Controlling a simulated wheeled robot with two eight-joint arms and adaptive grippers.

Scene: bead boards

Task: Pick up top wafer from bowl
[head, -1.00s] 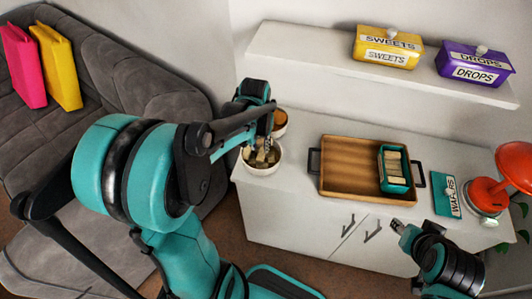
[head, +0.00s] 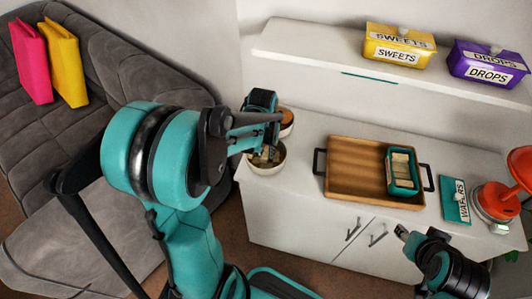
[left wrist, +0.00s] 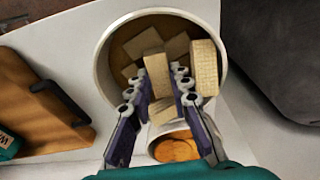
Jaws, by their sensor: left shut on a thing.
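The white bowl (head: 266,171) stands at the left end of the white cabinet, with several pale wafers inside. It fills the top of the left wrist view (left wrist: 104,62). My left gripper (left wrist: 160,78) reaches into the bowl and is shut on a wafer (left wrist: 157,70), one finger on each side. Other wafers lie around it, one leaning at the right (left wrist: 205,66). In the head view my left arm covers the fingertips over the bowl. My right gripper (head: 402,233) is in front of the cabinet, away from the bowl; its jaws are too small to judge.
A second bowl with orange contents (head: 287,130) stands close behind the wafer bowl. A wooden tray (head: 350,165) holds a teal box (head: 402,183). A wafers lid (head: 456,203) and red lamp (head: 495,204) are to the right. A shelf with boxes is above.

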